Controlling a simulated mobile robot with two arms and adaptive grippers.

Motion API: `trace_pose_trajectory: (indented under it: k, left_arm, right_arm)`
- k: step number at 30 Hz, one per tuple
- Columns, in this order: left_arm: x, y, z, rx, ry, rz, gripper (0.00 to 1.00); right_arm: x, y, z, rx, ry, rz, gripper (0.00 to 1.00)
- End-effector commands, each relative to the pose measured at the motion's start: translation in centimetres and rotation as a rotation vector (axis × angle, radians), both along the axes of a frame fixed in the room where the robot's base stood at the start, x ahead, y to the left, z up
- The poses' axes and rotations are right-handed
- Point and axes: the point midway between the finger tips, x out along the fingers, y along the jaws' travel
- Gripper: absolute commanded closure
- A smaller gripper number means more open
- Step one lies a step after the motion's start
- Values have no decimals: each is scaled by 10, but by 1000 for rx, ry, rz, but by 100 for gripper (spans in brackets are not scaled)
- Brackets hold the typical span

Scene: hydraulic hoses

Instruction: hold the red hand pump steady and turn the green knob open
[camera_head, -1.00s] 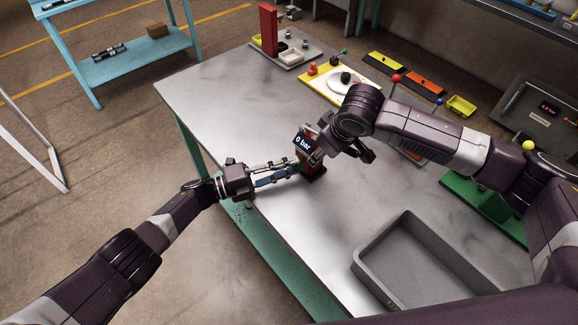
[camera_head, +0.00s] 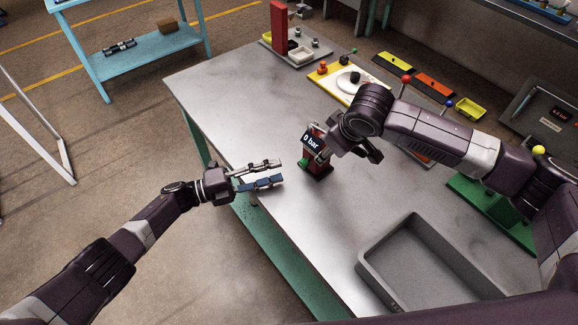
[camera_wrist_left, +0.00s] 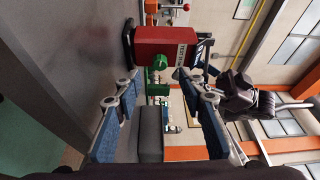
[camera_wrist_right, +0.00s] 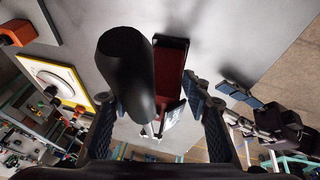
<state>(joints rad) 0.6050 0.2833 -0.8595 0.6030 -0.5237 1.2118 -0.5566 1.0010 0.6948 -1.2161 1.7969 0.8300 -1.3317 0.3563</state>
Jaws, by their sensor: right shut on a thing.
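The red hand pump (camera_head: 318,166) stands on the metal table, its display (camera_head: 312,143) reading 0 bar. My left gripper (camera_head: 281,171) is open and empty, a short gap left of the knob. My right gripper (camera_head: 323,148) is shut on the pump from the right. In the right wrist view, a black cylinder (camera_wrist_right: 125,70) and the red body (camera_wrist_right: 171,70) lie between its fingers, whose contact is partly hidden.
A grey tray (camera_head: 385,280) lies at the table's front right. A yellow-edged board (camera_head: 335,90) and a grey base with a red post (camera_head: 279,28) are at the back. The table left of and behind the pump is clear.

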Motion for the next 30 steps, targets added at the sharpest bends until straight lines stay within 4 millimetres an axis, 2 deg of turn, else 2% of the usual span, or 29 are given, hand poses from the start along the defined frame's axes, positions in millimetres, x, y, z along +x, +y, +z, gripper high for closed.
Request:
trace_pose_trajectory:
  k: [3,10,23,26,30]
  left_arm:
    - [-5,24,-1,0,0,2,63]
    - [-11,45,-1,-2,-1,-1,63]
    - [-10,47,0,-6,1,10,63]
    - [-2,44,5,-19,13,51,63]
    - [17,39,20,-65,62,165,63]
  right_arm:
    - [-1,-2,-2,-5,3,-2,100]
    - [-1,-2,-2,-4,3,-2,100]
    - [0,-2,-1,-4,3,-2,100]
    - [0,-2,-1,-4,3,-2,100]
    - [0,-2,-1,-4,3,-2,100]
